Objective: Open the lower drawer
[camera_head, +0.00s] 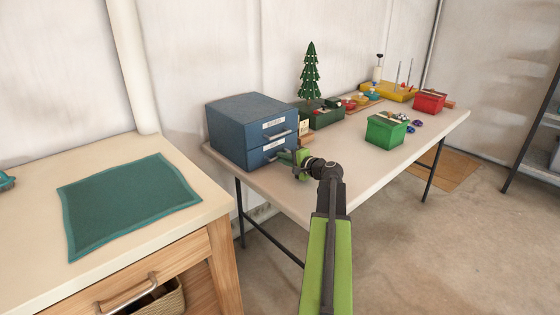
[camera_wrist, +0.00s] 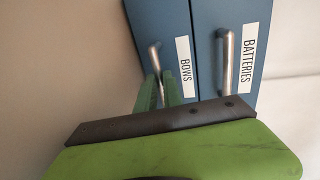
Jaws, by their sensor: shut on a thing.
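A blue two-drawer cabinet (camera_head: 228,137) stands at the near left end of the long table. Its lower drawer (camera_head: 257,158) bears the label BOWS (camera_wrist: 185,65) in the wrist view, and the upper drawer (camera_head: 259,137) the label BATTERIES (camera_wrist: 247,58). Both drawer fronts look flush with the cabinet. My gripper (camera_head: 291,157) is at the lower drawer's front, with its green fingers (camera_wrist: 159,85) shut on the metal handle (camera_wrist: 154,56) of that drawer. In the head view my gripper hides most of this handle. The upper handle (camera_wrist: 226,65) is free.
The long table (camera_head: 352,160) also carries a green box (camera_head: 385,131), a red box (camera_head: 429,103), a small Christmas tree (camera_head: 311,72) and a dark green box (camera_head: 324,118). A wooden counter with a teal mat (camera_head: 130,205) stands at the left. The floor before the table is open.

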